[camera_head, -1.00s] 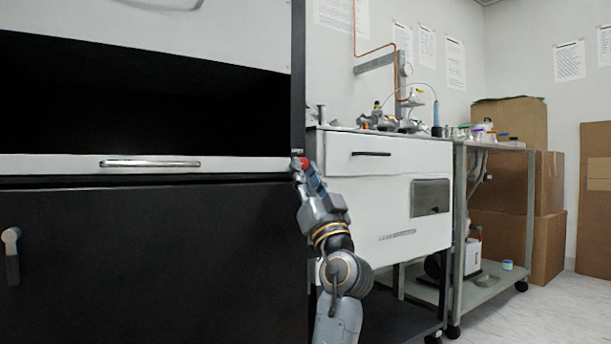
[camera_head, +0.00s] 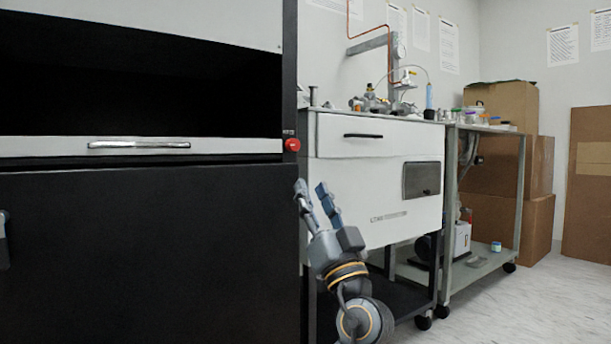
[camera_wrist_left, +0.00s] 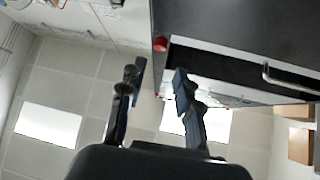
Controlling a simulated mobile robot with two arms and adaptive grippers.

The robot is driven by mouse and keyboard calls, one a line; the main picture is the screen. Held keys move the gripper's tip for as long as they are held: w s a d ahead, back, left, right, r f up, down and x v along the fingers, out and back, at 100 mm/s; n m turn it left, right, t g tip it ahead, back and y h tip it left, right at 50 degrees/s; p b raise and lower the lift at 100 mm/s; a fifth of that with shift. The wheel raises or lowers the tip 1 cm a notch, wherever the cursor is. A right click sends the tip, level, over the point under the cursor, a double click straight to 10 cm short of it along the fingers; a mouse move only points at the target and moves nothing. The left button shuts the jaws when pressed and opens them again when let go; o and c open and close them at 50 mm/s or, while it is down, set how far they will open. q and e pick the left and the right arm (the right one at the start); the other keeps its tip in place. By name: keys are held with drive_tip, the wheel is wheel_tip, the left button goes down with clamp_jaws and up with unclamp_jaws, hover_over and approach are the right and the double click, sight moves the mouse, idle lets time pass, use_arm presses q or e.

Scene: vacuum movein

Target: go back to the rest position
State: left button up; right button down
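My left gripper (camera_head: 312,187) is in front of the white cabinet, just right of the black cabinet's edge. Its two fingers point up and stand apart, with nothing between them. In the left wrist view the fingers of the left gripper (camera_wrist_left: 157,82) are also spread and empty. A red button (camera_head: 292,145) sits on the black cabinet's right edge, above the fingertips and apart from them. The button also shows in the left wrist view (camera_wrist_left: 160,43), beyond the fingers. My right gripper is in neither view.
The black cabinet (camera_head: 150,255) with its dark opening and handle bar (camera_head: 139,145) fills the left. The white cabinet (camera_head: 375,185) stands close behind my gripper. A wheeled cart (camera_head: 485,268) and cardboard boxes (camera_head: 505,225) stand further right. Floor (camera_head: 545,305) is clear at the lower right.

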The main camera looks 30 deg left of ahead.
use_arm(q)
drive_tip(key=shift+v, duration=0.85)
